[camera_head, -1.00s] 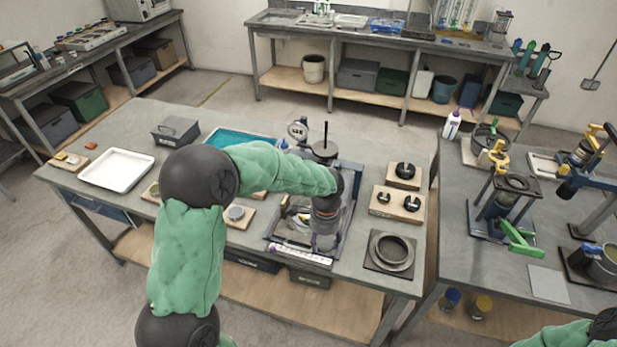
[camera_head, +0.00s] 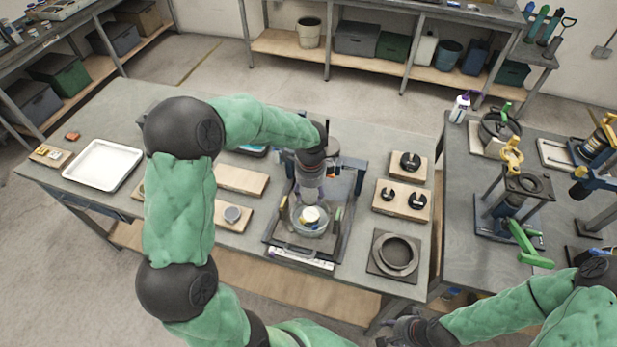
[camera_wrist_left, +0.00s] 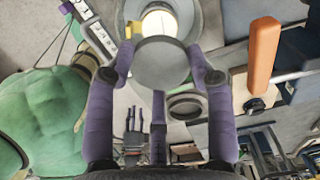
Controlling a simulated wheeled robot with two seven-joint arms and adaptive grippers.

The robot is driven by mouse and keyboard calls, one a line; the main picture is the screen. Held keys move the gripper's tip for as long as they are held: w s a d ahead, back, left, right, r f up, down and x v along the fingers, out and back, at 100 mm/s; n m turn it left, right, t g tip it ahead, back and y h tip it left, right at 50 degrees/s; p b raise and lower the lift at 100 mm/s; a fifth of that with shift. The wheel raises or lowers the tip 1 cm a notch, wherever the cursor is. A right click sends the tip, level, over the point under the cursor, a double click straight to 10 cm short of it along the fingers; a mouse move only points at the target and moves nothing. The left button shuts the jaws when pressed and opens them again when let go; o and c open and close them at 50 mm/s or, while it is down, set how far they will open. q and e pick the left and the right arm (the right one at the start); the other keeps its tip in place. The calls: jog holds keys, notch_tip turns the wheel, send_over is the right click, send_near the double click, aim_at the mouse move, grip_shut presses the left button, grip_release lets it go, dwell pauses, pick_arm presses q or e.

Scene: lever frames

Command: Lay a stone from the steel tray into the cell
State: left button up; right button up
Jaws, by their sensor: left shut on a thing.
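A round, flat grey stone (camera_wrist_left: 161,63) is between the purple fingers of my left gripper (camera_wrist_left: 160,78) in the left wrist view. My left gripper (camera_head: 311,195) is shut on it, above the cell. The cell (camera_head: 325,222) is a clear round vessel with a cream disc inside, on a dark framed base; it also shows in the left wrist view (camera_wrist_left: 184,10), partly behind the stone. A pale, shallow rectangular tray (camera_head: 103,165), perhaps the steel tray, looks empty at the table's left. My right gripper (camera_head: 405,332) is at the bottom edge; its fingers are unclear.
Wooden blocks with black knobbed parts (camera_head: 402,200) stand right of the cell. A grey ring on a square plate (camera_head: 395,254) lies at front right. A second bench (camera_head: 465,185) stands at right.

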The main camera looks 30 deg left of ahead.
aim_at(310, 214)
pick_arm(q)
jog(key=shift+w+a, duration=0.1)
jog(key=shift+w, duration=0.05)
jog(key=shift+s+d+f, duration=0.1)
jog(key=shift+s+d, duration=0.15)
jog(key=shift+s, duration=0.1)
jog(key=shift+f+b, duration=0.15)
jog(key=shift+b, duration=0.25)
jog(key=shift+w+a+f+b, duration=0.15)
jog(key=shift+f+b, duration=0.25)
jog(key=shift+f, duration=0.2)
jog(key=shift+f+b, duration=0.6)
jog(key=shift+f, duration=0.1)
jog(key=shift+f+b, duration=0.6)
jog(key=shift+f, duration=0.15)
jog(key=shift+f+b, duration=1.05)
jog(key=shift+f, duration=0.8)
